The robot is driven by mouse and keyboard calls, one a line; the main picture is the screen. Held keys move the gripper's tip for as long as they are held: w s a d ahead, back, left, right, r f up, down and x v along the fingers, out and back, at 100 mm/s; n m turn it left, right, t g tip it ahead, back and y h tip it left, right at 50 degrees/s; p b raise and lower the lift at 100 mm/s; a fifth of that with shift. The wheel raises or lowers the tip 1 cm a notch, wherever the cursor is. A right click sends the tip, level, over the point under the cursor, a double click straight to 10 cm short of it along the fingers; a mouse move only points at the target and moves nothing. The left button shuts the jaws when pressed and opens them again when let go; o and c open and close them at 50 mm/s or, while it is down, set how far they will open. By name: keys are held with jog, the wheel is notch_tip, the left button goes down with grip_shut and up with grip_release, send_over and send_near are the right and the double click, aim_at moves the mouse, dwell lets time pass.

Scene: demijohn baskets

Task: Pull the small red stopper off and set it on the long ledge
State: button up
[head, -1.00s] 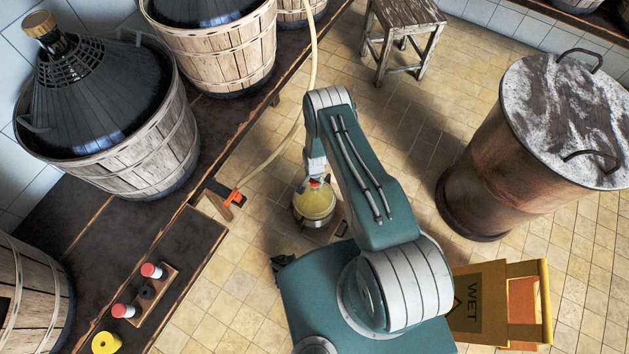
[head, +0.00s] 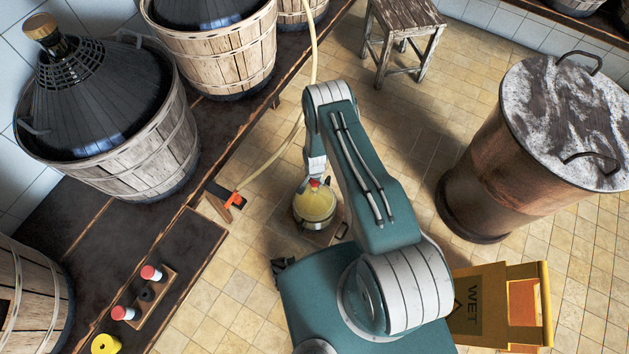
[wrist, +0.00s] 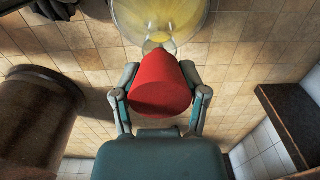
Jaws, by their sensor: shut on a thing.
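My gripper (wrist: 160,100) is shut on the small red stopper (wrist: 160,85), with a finger on each side of it. The stopper's narrow end points at the neck of a glass vessel with yellow contents; I cannot tell whether they touch. In the head view the stopper (head: 315,183) is a small red spot at the top of the yellow vessel (head: 315,206), mostly hidden by my gripper. The long dark ledge (head: 88,208) runs along the wall at the left; a dark ledge (wrist: 290,120) also shows at the right of the wrist view.
Demijohns in wooden baskets (head: 140,165) stand on the ledge. A rack (head: 150,305) with red-and-white pieces and a yellow roll (head: 105,344) are at lower left. An orange-ended hose (head: 233,198) hangs near the edge. A large lidded drum (head: 490,160) and a yellow wet-floor sign (head: 480,305) stand at right.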

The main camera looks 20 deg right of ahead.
jog(key=shift+r, duration=2.35)
